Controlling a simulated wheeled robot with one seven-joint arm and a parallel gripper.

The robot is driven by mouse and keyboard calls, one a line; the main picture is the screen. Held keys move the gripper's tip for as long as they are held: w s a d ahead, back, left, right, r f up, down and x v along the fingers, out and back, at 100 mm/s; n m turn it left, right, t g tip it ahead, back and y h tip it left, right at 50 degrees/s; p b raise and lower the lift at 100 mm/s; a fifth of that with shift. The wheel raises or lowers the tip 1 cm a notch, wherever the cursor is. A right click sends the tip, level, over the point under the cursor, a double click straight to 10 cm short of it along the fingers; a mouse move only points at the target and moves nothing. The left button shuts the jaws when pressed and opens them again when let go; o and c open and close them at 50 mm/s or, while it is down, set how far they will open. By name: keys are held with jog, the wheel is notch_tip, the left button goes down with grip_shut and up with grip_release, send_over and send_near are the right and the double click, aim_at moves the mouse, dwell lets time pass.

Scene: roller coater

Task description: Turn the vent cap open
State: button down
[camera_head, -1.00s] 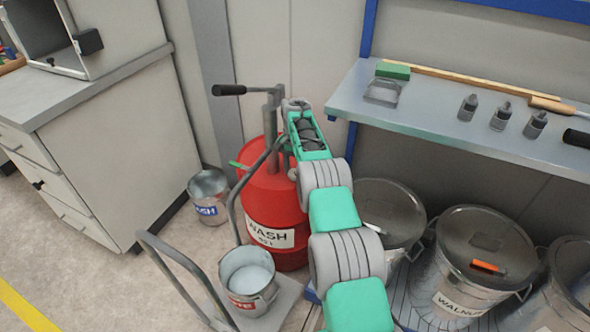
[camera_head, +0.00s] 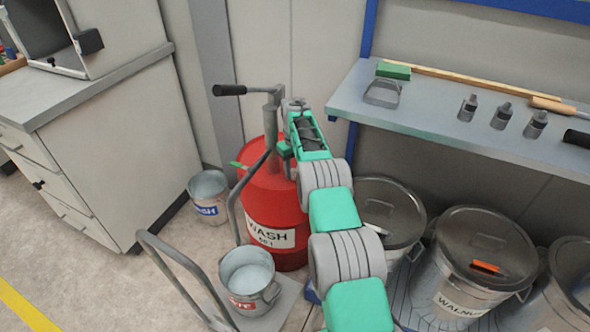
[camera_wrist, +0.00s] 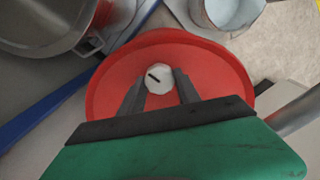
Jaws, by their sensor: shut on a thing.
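The vent cap (camera_wrist: 158,74) is a small pale many-sided knob with a dark slot-like mark, on top of the red wash drum (camera_wrist: 215,72). My gripper (camera_wrist: 160,82) has one dark finger on each side of the cap and is shut on it. The drum (camera_head: 272,205) stands upright in the head view, with a WASH label on its side. My arm reaches over its top from the right. The cap and fingertips are hidden there behind my wrist.
A pump column with a black-gripped handle (camera_head: 229,90) and a hose rise from the drum beside my wrist. A bucket (camera_head: 247,291) stands on a cart in front, another bucket (camera_head: 208,185) at left. Lidded bins (camera_head: 486,240) stand right, below a shelf (camera_head: 430,118).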

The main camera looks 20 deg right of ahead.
aim_at(294, 172)
jog(key=n, duration=0.4)
jog(key=shift+n, duration=0.3)
jog(key=n, duration=0.4)
jog(key=shift+n, duration=0.3)
jog(key=n, duration=0.4)
jog(key=shift+n, duration=1.9)
jog(key=shift+r, duration=0.1)
jog(key=c, duration=0.9)
grip_release()
jog(key=shift+o, duration=0.2)
notch_tip(294, 172, up, 8)
jog(key=shift+f+p, duration=0.15)
jog(key=shift+p, duration=0.3)
